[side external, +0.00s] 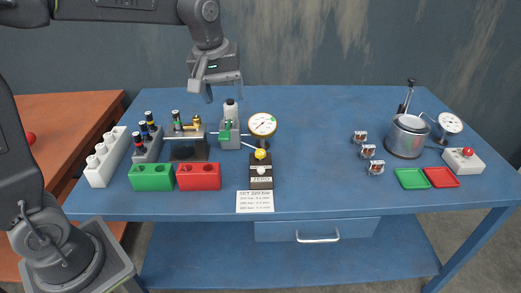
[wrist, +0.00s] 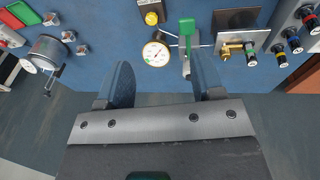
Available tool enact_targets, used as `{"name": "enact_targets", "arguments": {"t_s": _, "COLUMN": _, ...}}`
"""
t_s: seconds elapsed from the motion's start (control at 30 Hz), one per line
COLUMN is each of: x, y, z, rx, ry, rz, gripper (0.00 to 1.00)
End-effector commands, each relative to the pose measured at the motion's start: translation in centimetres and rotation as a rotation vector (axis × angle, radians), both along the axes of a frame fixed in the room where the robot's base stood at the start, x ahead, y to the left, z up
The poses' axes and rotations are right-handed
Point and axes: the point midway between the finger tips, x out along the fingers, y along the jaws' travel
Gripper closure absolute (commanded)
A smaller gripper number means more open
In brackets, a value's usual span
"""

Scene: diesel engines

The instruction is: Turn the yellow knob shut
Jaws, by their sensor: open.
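The yellow knob (side external: 260,154) is a small round knob on a dark block near the front middle of the blue table, just in front of the pressure gauge (side external: 262,125). It also shows at the top of the wrist view (wrist: 151,18), beyond the gauge (wrist: 156,54). My gripper (side external: 224,93) is open and empty above the back part of the table, behind the gauge and well apart from the knob. In the wrist view its two fingers (wrist: 160,70) are spread wide with nothing between them.
A grey pump body with a green lever (wrist: 187,27) stands left of the gauge in the side view. A metal pot (side external: 407,137) stands at right. The table's back middle is clear.

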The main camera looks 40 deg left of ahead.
Motion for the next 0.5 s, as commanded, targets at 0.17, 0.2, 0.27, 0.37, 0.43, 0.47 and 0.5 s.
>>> {"name": "enact_targets", "arguments": {"t_s": 0.17, "x": 6.8, "y": 1.0, "z": -3.7, "rx": -0.044, "ry": 0.092, "rz": 0.24, "gripper": 0.39}}
{"name": "enact_targets", "arguments": {"t_s": 0.2, "x": 8.0, "y": 1.3, "z": -4.7, "rx": -0.051, "ry": 0.111, "rz": 0.292, "gripper": 0.39}}
{"name": "enact_targets", "arguments": {"t_s": 0.27, "x": 9.7, "y": 1.6, "z": -6.3, "rx": -0.06, "ry": 0.136, "rz": 0.368, "gripper": 0.39}}
{"name": "enact_targets", "arguments": {"t_s": 0.37, "x": 11.9, "y": 2.1, "z": -8.6, "rx": -0.069, "ry": 0.17, "rz": 0.476, "gripper": 0.39}}
{"name": "enact_targets", "arguments": {"t_s": 0.43, "x": 13.0, "y": 2.3, "z": -10.0, "rx": -0.073, "ry": 0.189, "rz": 0.534, "gripper": 0.39}}
{"name": "enact_targets", "arguments": {"t_s": 0.47, "x": 13.4, "y": 2.4, "z": -10.4, "rx": -0.074, "ry": 0.193, "rz": 0.553, "gripper": 0.39}}
{"name": "enact_targets", "arguments": {"t_s": 0.5, "x": 13.7, "y": 2.5, "z": -10.9, "rx": -0.076, "ry": 0.199, "rz": 0.573, "gripper": 0.39}}
